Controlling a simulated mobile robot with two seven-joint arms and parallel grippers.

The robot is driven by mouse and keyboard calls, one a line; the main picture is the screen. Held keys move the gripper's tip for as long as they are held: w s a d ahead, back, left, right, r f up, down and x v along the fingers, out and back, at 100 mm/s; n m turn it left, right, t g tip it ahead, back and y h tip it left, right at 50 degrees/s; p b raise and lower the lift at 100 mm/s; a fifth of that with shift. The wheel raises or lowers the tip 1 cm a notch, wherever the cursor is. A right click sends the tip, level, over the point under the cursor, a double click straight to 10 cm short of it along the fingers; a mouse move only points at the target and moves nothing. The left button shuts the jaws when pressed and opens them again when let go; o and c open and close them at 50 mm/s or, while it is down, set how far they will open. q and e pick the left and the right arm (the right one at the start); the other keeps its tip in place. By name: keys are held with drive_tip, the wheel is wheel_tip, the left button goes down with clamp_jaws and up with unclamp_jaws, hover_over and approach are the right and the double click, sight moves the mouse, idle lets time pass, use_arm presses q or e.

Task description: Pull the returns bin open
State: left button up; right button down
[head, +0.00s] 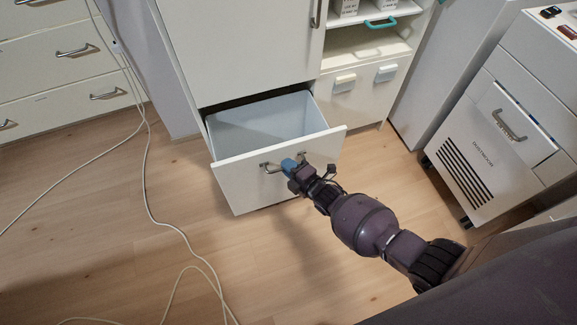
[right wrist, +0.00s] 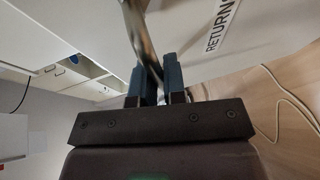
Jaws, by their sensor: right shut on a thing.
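The returns bin (head: 240,182) is a white-fronted drawer low in the white cabinet, and it stands pulled out with its pale inside showing. A bar handle (head: 268,168) runs across its front. In the right wrist view, part of a label reading "RETURN" (right wrist: 222,28) shows on the front. My right gripper (head: 290,165) is at the handle, with its blue fingers shut on the metal bar (right wrist: 143,45) in the wrist view. The gripper covers the middle of the handle in the head view. My left gripper is not in view.
White cables (head: 150,200) trail over the wooden floor on the left. A drawer unit (head: 70,60) stands at the far left. A wheeled cabinet marked "DARKROOM" (head: 475,150) stands at the right. The floor in front of the bin is clear apart from my arm.

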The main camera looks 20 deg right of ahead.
drive_tip(key=shift+d, duration=0.1)
drive_tip(key=c, duration=1.2)
unclamp_jaws()
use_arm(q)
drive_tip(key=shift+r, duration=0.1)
use_arm(e)
drive_tip(key=shift+s, duration=0.1)
use_arm(q)
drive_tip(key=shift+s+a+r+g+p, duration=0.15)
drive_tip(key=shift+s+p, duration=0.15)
drive_tip(key=shift+p, duration=0.5)
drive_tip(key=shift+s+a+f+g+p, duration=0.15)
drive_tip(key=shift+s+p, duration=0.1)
drive_tip(key=shift+p, duration=0.5)
use_arm(e)
drive_tip(key=shift+v, duration=5.3)
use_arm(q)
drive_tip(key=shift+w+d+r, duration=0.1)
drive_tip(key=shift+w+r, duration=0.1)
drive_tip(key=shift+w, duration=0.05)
use_arm(e)
drive_tip(key=shift+r, duration=0.15)
